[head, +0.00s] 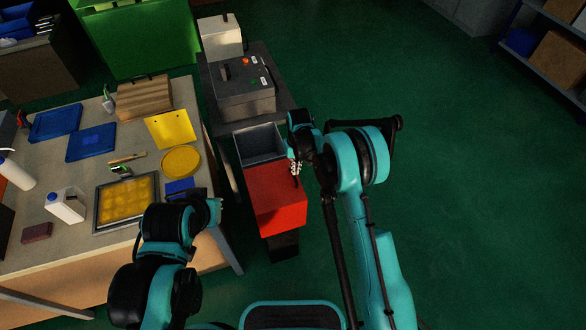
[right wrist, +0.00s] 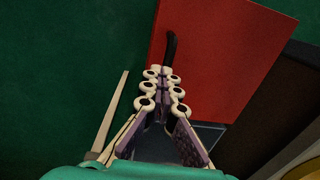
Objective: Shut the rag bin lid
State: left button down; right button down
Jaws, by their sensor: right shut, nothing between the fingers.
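The rag bin (head: 261,134) stands open, its grey interior showing in the head view. Its red lid (head: 276,200) is swung back toward me, off the opening; the lid also fills much of the right wrist view (right wrist: 212,60). A dark handle (right wrist: 171,46) shows near the lid's edge there. My right gripper (head: 295,168) is shut and empty at the lid's right edge, its fingertips close to the handle; I cannot tell if they touch. A grey part of the bin (right wrist: 209,134) shows behind the fingers. My left gripper (head: 215,203) is by the bench's right edge, its fingers unclear.
The crimping press (head: 243,92) stands just behind the bin. The workbench (head: 85,178) to the left carries a tray of yellow pieces (head: 127,201), a yellow disc (head: 181,160) and a white jug (head: 67,206). The green floor (head: 450,190) to the right is clear.

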jog(key=shift+r, duration=0.55)
notch_tip(320, 180, up, 13)
jog(key=d+p, duration=0.2)
jog(key=p, duration=0.2)
jog(key=shift+w+d, duration=0.3)
jog(key=shift+w, duration=0.1)
jog(key=s+d+r+m+t, duration=0.1)
jog(key=s+d+r+t, duration=0.1)
jog(key=s+d+r, duration=0.35)
jog(key=s+d+r+m+t, duration=0.1)
jog(key=s+d+r, duration=0.1)
jog(key=s+r, duration=0.6)
jog(key=s+d+t+b, duration=0.1)
jog(key=s+d+t, duration=0.1)
jog(key=s, duration=0.6)
jog(key=s+d+r+m+t, duration=0.1)
jog(key=s+d, duration=0.3)
jog(key=s, duration=0.4)
jog(key=shift+r+m+t+b, duration=0.3)
jog(key=shift+t+b, duration=0.1)
jog(key=shift+t, duration=0.3)
